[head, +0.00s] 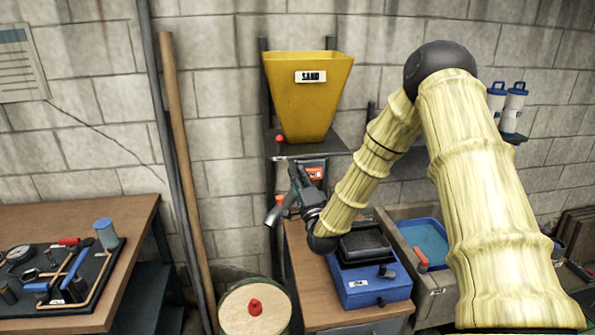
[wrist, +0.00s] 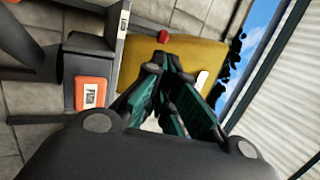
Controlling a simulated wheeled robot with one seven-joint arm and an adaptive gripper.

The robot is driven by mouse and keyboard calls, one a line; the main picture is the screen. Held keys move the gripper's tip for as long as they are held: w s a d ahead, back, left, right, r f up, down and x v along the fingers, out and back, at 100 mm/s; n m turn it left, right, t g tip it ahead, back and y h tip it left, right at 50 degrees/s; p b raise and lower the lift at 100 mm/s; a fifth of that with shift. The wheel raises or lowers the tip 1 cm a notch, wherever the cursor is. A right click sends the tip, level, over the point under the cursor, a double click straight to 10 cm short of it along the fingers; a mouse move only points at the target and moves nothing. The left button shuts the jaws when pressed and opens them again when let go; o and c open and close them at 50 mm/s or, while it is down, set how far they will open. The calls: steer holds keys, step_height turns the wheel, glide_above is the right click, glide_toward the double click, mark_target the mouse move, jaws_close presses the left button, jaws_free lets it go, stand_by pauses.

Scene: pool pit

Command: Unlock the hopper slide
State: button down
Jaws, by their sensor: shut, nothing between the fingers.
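The yellow hopper (head: 305,105) labelled SAND hangs high on the block wall; its yellow body also fills the middle of the wrist view (wrist: 205,62). A small red ball knob (head: 279,138) stands at its lower left; in the wrist view the red knob (wrist: 163,37) is just beyond my fingertips. I cannot tell if they touch. An orange block with a white label (head: 315,173) is below the hopper, and shows left in the wrist view (wrist: 90,92). My gripper (head: 296,172) is shut and empty, pointing up below the hopper. The slide's lock is not clearly visible.
A blue scale (head: 370,286) with a dark tray stands on the wooden bench below my forearm. A blue-lined bin (head: 425,240) is to its right. A drum with a red knob (head: 254,308) is in front. A tool table (head: 125,215) stands left.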

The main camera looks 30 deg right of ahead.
steer(key=p, duration=0.4)
glide_toward(279, 145)
steer(key=w+d+r, duration=0.2)
steer(key=w+r, duration=0.1)
steer(key=r, duration=0.1)
steer(key=shift+p+x, duration=0.65)
steer(key=shift+x, duration=0.3)
steer(key=shift+w+a, duration=0.1)
